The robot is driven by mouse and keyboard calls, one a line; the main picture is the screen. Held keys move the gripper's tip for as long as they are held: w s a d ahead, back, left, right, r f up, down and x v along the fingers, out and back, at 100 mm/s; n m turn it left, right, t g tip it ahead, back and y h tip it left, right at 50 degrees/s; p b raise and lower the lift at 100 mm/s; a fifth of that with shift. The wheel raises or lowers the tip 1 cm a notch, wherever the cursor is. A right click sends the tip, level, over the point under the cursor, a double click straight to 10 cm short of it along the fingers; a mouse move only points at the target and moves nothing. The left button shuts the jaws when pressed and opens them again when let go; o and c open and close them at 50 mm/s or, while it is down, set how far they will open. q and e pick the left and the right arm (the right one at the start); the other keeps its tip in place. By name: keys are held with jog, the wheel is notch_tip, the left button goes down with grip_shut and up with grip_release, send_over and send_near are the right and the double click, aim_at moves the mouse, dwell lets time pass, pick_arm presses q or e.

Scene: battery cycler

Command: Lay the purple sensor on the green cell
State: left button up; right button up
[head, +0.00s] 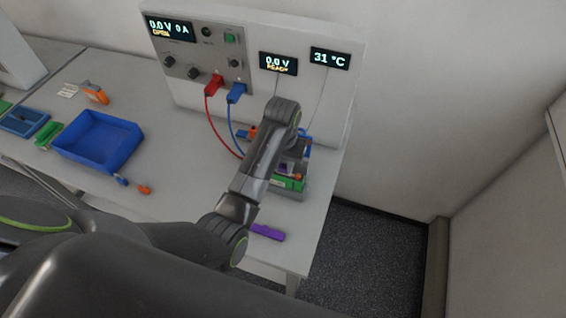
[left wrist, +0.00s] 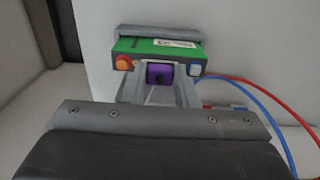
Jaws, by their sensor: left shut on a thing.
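The green cell (head: 289,183) sits in a grey holder at the right end of the bench, partly hidden by my left arm. In the left wrist view the cell (left wrist: 155,47) has a white label, an orange terminal at the left and a pale one at the right. My left gripper (head: 287,169) is over the cell and shut on the purple sensor (left wrist: 159,74), a small block between its fingers. The sensor shows in front of the cell's terminal edge; I cannot tell whether they touch. My right gripper is not in view.
The cycler panel (head: 210,55) stands behind, with red (head: 213,87) and blue (head: 236,93) plugs and leads running toward the cell. A purple piece (head: 268,232) lies near the bench's front edge. A blue tray (head: 98,140) is at the left. Bench between is mostly clear.

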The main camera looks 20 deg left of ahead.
pick_arm(q)
jog(key=shift+f, duration=0.1)
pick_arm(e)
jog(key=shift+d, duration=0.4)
pick_arm(q)
jog(key=shift+f, duration=0.45)
dwell(0.4)
jog(key=o, duration=1.1)
jog(key=shift+c, duration=0.2)
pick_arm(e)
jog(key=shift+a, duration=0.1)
